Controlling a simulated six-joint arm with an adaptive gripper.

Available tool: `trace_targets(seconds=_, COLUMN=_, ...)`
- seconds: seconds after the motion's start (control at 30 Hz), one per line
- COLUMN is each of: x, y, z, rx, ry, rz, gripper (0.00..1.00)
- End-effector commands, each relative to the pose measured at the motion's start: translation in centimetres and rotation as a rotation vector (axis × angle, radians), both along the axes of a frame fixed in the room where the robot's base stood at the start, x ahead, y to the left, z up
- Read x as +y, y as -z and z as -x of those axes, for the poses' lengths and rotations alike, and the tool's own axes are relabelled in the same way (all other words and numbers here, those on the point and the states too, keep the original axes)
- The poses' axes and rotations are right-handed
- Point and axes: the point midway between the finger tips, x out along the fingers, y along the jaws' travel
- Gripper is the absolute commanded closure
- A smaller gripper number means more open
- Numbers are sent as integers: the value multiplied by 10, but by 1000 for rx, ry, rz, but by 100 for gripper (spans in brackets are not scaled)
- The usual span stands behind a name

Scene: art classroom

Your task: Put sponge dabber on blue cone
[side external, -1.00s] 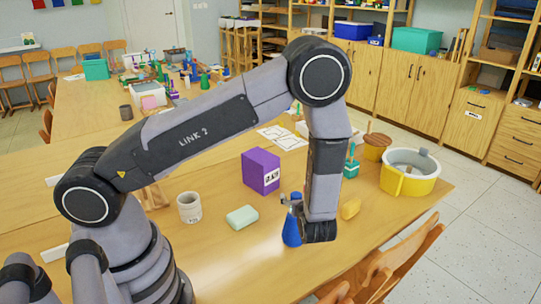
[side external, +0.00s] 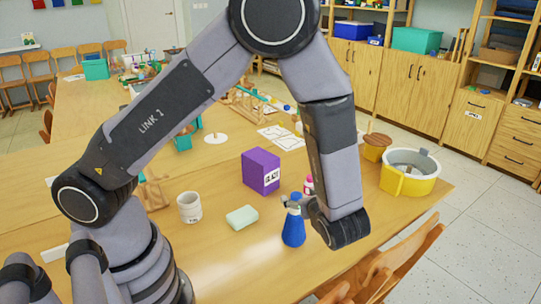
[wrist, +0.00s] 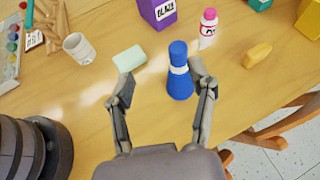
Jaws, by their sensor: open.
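A blue cone (side external: 293,230) stands upright on the table; it also shows in the wrist view (wrist: 180,88). A pale band circles its upper part, with a rounded blue top (wrist: 177,52) above the band. I cannot tell whether that top is a separate piece or the sponge dabber. My gripper (wrist: 160,72) is open, its two fingers apart, with the cone between and just beyond the tips, nearer the right finger. In the side view my gripper (side external: 302,205) is at the band's height. A pale mint block (side external: 242,217) lies left of the cone.
A purple box (side external: 261,172) and a pink-capped bottle (wrist: 208,25) stand behind the cone. A yellow block (wrist: 257,56) lies to its right. Chairs (side external: 395,262) line the near edge.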

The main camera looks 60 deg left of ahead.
Motion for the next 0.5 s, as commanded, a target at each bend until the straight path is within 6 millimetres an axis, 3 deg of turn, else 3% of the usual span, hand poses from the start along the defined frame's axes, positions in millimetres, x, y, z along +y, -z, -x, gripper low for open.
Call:
trace_targets(seconds=0.03, x=13, y=-22, z=4, rx=-47, ry=-93, rz=71, gripper=44)
trace_targets(seconds=0.2, x=56, y=-86, z=40, rx=-224, ry=-460, rz=356, gripper=44)
trace_targets(seconds=0.33, x=78, y=-124, z=76, rx=-378, ry=-726, rz=592, gripper=44)
trace_targets(seconds=0.5, x=90, y=-163, z=124, rx=-602, ry=-1027, rz=920, gripper=44)
